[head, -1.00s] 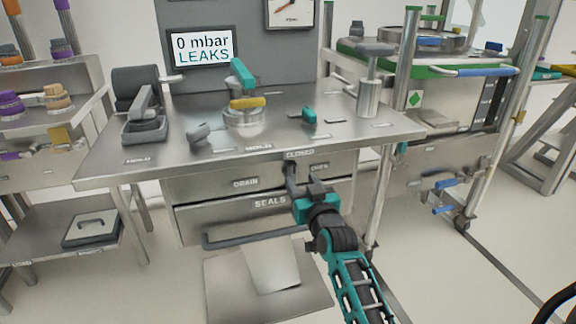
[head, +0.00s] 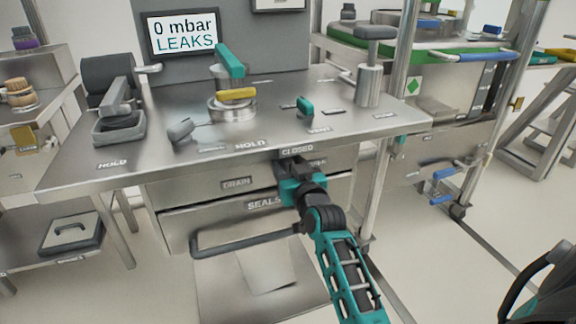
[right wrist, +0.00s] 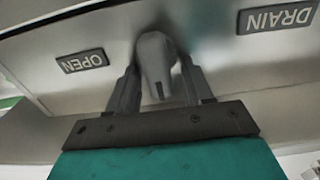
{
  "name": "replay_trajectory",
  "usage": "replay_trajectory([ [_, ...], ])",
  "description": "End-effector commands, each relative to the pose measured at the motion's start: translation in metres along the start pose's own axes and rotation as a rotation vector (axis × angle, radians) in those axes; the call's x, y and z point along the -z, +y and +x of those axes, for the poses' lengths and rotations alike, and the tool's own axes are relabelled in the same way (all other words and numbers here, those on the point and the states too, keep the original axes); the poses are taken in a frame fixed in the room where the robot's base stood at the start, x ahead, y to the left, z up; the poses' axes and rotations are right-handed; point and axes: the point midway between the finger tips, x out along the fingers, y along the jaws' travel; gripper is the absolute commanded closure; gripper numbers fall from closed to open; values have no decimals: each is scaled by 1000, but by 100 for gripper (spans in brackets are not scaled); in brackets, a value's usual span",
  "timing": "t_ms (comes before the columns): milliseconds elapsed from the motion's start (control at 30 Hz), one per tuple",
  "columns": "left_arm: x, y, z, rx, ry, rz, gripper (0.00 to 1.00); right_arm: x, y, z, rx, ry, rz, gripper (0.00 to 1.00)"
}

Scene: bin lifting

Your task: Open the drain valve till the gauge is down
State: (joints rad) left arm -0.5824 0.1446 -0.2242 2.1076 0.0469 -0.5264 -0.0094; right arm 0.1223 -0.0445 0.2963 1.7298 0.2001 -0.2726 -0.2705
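The drain valve's grey lever (right wrist: 157,62) hangs under the table's front edge and shows in the right wrist view. My right gripper (right wrist: 158,84) has its dark fingers apart, one on each side of the lever, with narrow gaps toward the lever's lower end. In the head view the right gripper (head: 293,165) sits just below the CLOSED label (head: 297,149) and hides most of the lever. The OPEN label (right wrist: 83,61) and DRAIN label (right wrist: 278,19) flank it. The display (head: 183,33) reads "0 mbar LEAKS". The dial gauge (head: 279,4) is almost wholly cut off at the top. My left gripper is not in view.
The steel table (head: 205,155) carries a round fitting with a yellow handle (head: 236,95), a teal clamp arm (head: 229,60) and a grey post (head: 369,80). Below is the SEALS drawer with its grey handle (head: 245,242). A trolley (head: 450,85) stands at the right.

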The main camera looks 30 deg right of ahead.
Motion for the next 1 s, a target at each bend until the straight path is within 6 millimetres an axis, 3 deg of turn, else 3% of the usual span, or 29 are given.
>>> replay_trajectory([
  [400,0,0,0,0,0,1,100,0,0,0,0,0,0,89],
  [767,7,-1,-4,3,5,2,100,2,2,0,0,-2,61,89],
  [1000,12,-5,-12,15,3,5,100,3,5,0,-1,-2,224,89],
])
